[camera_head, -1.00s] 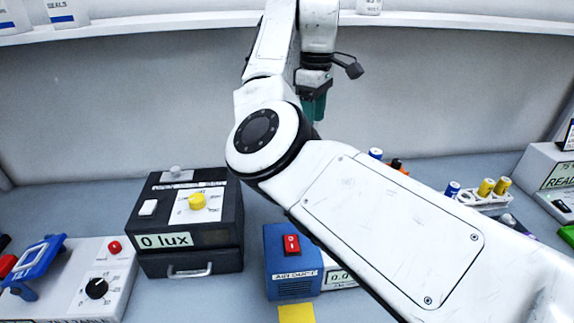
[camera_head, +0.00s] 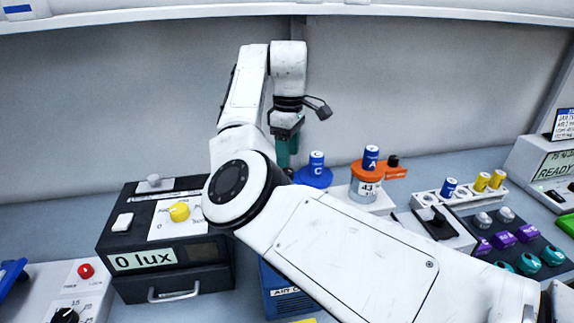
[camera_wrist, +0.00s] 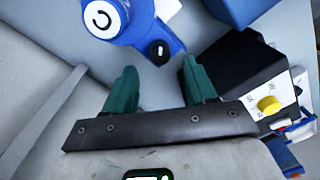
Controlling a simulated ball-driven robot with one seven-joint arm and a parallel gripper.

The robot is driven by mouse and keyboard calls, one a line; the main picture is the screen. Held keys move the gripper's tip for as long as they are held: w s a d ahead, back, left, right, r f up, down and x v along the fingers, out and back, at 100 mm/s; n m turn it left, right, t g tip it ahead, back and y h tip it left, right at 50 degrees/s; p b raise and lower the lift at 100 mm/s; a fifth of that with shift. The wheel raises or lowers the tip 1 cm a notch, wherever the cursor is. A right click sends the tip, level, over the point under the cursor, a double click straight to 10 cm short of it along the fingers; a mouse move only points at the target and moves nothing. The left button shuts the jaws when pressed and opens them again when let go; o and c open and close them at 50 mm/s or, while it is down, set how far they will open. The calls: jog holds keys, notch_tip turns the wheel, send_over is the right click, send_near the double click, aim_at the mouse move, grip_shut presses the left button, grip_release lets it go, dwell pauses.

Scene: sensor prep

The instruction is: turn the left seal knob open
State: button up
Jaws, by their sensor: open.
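A blue holder (camera_head: 314,178) with a blue cap marked C stands at the back, right of my gripper. An orange holder (camera_head: 367,170) marked A is to its right, with a black knob (camera_head: 393,161). In the wrist view the blue holder (camera_wrist: 128,31) ends in a black knob (camera_wrist: 159,52) with a white mark. That knob lies just beyond and between my fingertips, and I see no contact. My gripper (camera_wrist: 161,70) has green fingers spread apart and empty. In the head view my gripper (camera_head: 287,155) points down, and the blue holder's knob is hidden.
A black box (camera_head: 200,277) with a yellow knob and a "0 lux" display stands at the left. A blue unit (camera_head: 284,295) is partly behind my arm. At the right are a vial rack (camera_head: 470,200) and a dark tray of coloured pieces (camera_head: 515,243).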

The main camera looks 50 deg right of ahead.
aim_at(288, 170)
jog(key=shift+f, duration=2.25)
grip_shut()
